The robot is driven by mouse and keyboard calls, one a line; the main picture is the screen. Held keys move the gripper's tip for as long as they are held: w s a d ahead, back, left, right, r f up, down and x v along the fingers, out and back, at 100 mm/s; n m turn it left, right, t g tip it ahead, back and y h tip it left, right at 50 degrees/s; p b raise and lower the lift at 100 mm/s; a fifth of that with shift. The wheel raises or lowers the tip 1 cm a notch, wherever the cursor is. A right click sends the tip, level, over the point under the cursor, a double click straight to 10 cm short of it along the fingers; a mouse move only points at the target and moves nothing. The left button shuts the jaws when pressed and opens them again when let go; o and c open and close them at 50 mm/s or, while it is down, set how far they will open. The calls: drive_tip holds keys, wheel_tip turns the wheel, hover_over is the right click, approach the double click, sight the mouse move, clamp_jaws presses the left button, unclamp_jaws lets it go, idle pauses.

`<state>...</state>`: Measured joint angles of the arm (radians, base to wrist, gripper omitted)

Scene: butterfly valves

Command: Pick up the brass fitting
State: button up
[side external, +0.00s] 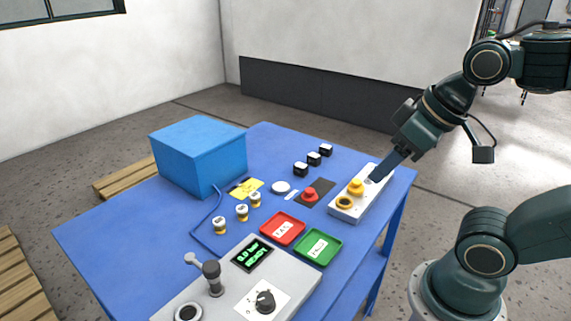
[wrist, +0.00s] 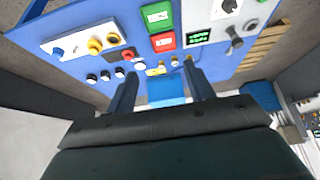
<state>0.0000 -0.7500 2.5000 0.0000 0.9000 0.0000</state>
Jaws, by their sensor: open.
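A white block (side external: 346,212) lies near the table's right edge and carries a yellow, brass-coloured fitting (side external: 357,186) and a yellow ring (side external: 344,202) in front of it. The block (wrist: 72,44) shows at the upper left of the wrist view, with the fitting (wrist: 95,47) on it. I cannot tell for sure which yellow piece is the brass fitting. My gripper (side external: 382,172) is by the far end of the block, to the right of and beyond the fitting. In the wrist view my gripper (wrist: 162,72) has its two fingers apart, with no fitting between them.
Red (side external: 282,228) and green (side external: 317,247) trays lie left of the block. A red button (side external: 310,195) and several black-sided, white-topped pieces (side external: 313,158) are nearby. A blue box (side external: 198,160), small white-topped yellow pieces (side external: 242,212) and a grey control panel (side external: 215,305) stand farther left.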

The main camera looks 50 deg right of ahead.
drive_tip(key=shift+w, duration=0.1)
drive_tip(key=w+d+n+g+y, duration=0.15)
drive_tip(key=w+n, duration=0.35)
drive_tip(key=w, duration=1.2)
drive_tip(key=w+d+f+n+y, duration=0.1)
drive_tip(key=w+d+f+n, duration=0.1)
drive_tip(key=w+f, duration=0.4)
drive_tip(key=w+d+f+n+y, duration=0.1)
drive_tip(key=w+d+f+n, duration=0.1)
drive_tip(key=w+f, duration=0.4)
drive_tip(key=shift+w+d+f+n+g, duration=0.4)
drive_tip(key=shift+w+d, duration=0.35)
drive_tip(key=shift+w, duration=0.5)
drive_tip(key=shift+f, duration=0.1)
hover_over(253, 195)
drive_tip(key=s+d, duration=0.2)
drive_tip(key=f, duration=0.7)
drive_tip(key=shift+w+a, duration=0.1)
drive_tip(key=shift+w, duration=0.15)
drive_tip(key=shift+w+a+f, duration=0.1)
drive_tip(key=shift+f, duration=0.3)
